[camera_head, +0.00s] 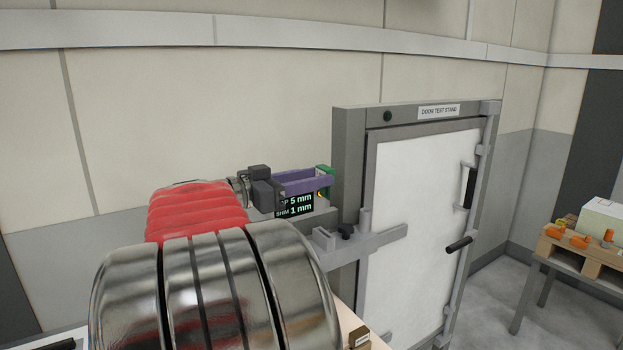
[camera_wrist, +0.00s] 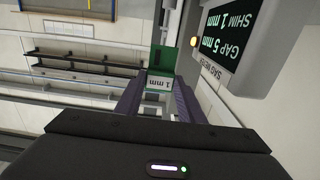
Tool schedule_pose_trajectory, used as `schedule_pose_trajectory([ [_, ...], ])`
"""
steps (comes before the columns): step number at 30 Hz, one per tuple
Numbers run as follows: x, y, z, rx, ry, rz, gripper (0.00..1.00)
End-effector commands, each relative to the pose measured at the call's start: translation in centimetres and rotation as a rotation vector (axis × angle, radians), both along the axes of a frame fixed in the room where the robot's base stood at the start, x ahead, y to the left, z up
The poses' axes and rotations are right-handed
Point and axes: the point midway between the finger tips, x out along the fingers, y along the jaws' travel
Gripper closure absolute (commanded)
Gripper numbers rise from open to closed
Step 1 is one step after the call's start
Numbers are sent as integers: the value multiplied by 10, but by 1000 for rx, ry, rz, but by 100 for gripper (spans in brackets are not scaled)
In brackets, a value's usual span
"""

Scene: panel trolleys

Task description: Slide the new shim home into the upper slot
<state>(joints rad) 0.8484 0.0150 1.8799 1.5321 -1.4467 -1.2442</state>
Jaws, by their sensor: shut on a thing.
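My gripper (camera_head: 322,181) has purple fingers and is shut on a small green shim (camera_head: 325,169), left of the door stand's post. In the wrist view the shim (camera_wrist: 161,62) stands between the fingertips (camera_wrist: 158,92), with a white "1 mm" label facing the camera. The door test stand (camera_head: 349,150) has a grey frame and a white door (camera_head: 425,190). I cannot make out the upper slot in either view. Whether the shim touches the stand is unclear.
A gap meter (camera_head: 297,205) sits just below my gripper, reading gap 5 mm, shim 1 mm; its screen (camera_wrist: 233,32) is close on the right in the wrist view. A table (camera_head: 580,266) stands far right.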

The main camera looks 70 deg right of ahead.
Motion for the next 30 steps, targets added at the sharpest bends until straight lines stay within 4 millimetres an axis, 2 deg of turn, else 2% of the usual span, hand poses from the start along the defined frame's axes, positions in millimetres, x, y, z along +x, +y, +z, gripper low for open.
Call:
schedule_pose_trajectory([
  [30, 3, 1, -66, 2, 1, 5, 86],
])
